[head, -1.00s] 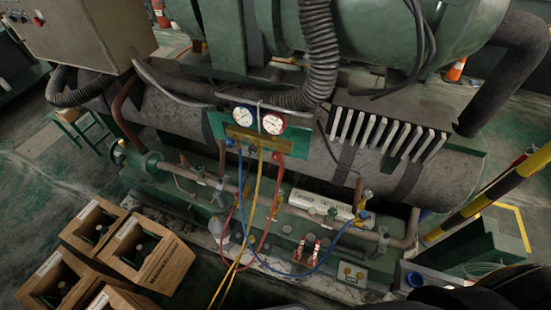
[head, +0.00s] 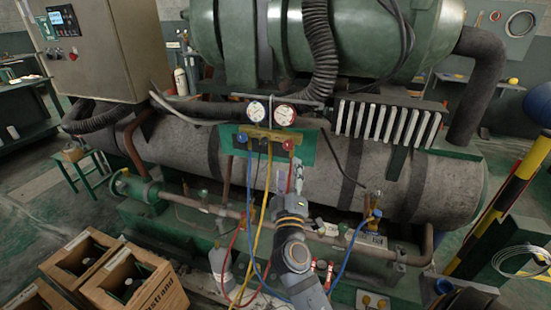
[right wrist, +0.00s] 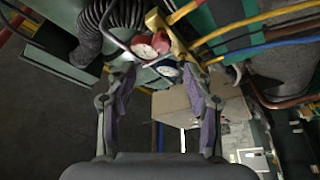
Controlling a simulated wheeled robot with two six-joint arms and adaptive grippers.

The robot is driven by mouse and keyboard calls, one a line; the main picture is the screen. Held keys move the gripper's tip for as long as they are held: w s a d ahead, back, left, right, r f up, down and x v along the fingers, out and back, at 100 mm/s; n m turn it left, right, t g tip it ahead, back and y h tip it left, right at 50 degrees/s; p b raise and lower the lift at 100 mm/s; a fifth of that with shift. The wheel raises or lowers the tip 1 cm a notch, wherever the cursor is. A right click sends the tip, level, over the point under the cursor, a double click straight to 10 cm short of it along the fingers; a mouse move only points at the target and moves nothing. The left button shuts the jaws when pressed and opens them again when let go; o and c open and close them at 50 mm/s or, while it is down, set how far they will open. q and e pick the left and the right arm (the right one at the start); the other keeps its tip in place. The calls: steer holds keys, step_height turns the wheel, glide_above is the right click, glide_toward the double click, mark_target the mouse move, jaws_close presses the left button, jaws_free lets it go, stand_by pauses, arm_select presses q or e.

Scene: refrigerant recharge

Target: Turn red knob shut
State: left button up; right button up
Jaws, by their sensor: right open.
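The red knob (head: 289,145) is on the right side of the brass gauge manifold (head: 262,133), below the red-rimmed gauge (head: 284,115). My right gripper (head: 288,168) is just below the knob in the head view, pointing up at the manifold. In the right wrist view its two fingers (right wrist: 159,72) are spread with nothing held between them. The red-rimmed gauge (right wrist: 150,45) and the yellowish manifold (right wrist: 173,36) lie beyond the fingertips there. I cannot clearly make out the red knob in that view, nor whether a finger touches it. My left gripper is not in view.
A blue knob (head: 242,138) is on the manifold's left. Red, yellow and blue hoses (head: 254,220) hang beside my right arm. A large grey cylinder (head: 390,185) and pipes lie behind.

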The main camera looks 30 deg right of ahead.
mark_target(288, 147)
steer(key=p+x, duration=0.3)
steer(key=x, duration=0.7)
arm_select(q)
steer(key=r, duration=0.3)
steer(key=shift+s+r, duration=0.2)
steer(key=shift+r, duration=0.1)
arm_select(e)
steer(key=shift+w+d, duration=0.2)
steer(key=shift+w, duration=0.1)
